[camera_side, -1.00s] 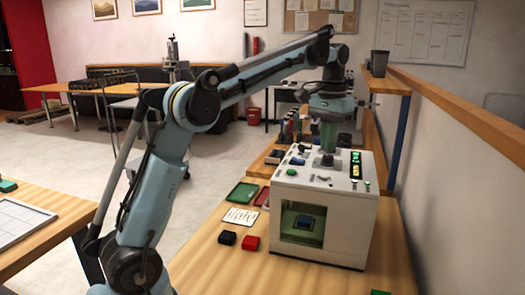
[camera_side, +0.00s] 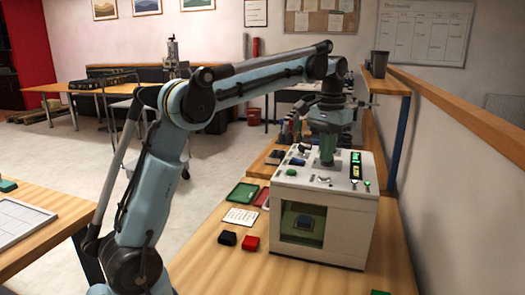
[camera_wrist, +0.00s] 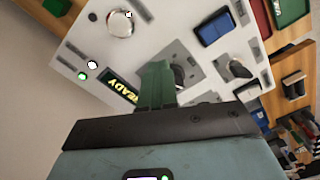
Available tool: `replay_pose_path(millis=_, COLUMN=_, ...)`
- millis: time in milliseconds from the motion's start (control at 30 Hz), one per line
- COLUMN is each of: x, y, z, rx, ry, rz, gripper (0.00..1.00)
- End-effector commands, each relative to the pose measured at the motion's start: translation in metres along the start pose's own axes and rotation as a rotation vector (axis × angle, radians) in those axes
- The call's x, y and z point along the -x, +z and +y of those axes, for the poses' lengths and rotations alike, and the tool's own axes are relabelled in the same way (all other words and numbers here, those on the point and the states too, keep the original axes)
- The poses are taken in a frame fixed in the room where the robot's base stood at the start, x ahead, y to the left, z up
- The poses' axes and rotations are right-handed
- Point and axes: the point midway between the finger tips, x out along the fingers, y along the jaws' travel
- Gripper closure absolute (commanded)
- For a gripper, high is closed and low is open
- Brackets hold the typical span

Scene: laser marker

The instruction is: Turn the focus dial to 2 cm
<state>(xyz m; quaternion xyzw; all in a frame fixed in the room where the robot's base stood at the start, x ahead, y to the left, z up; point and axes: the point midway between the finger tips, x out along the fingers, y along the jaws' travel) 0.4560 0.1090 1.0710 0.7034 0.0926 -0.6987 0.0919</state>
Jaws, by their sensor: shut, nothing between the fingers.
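The white laser marker (camera_side: 348,235) stands on the wooden table, with controls on its top. My gripper (camera_side: 327,164) is shut and empty, pointing down just over the top panel. In the wrist view its green fingers (camera_wrist: 157,84) are together beside a dark knob (camera_wrist: 179,76), which they partly hide. I cannot tell whether they touch it. A second dark knob (camera_wrist: 239,69) on a grey plate is clear of the fingers. No dial label or scale is legible, so I cannot tell which knob is the focus dial or its setting.
A lit display (camera_wrist: 122,91) reads READY beside lit buttons and a silver dome (camera_wrist: 120,23). A blue piece (camera_wrist: 213,30) is on the panel. A blue block shows behind the front window (camera_side: 303,240). Black (camera_side: 227,238) and red (camera_side: 250,243) blocks lie left of the machine.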

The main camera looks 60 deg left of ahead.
Motion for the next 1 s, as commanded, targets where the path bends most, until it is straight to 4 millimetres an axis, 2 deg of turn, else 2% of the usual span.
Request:
replay_pose_path(millis=33, x=-0.01, y=-0.001, z=0.0, rx=0.001, ry=0.003, rz=-0.01, gripper=1.0)
replay_pose_path(millis=433, x=-0.01, y=0.0, z=-0.004, rx=0.003, ry=0.002, rz=-0.01, gripper=1.0)
replay_pose_path(millis=1000, x=-0.01, y=0.001, z=-0.022, rx=0.012, ry=-0.005, rz=-0.011, gripper=1.0)
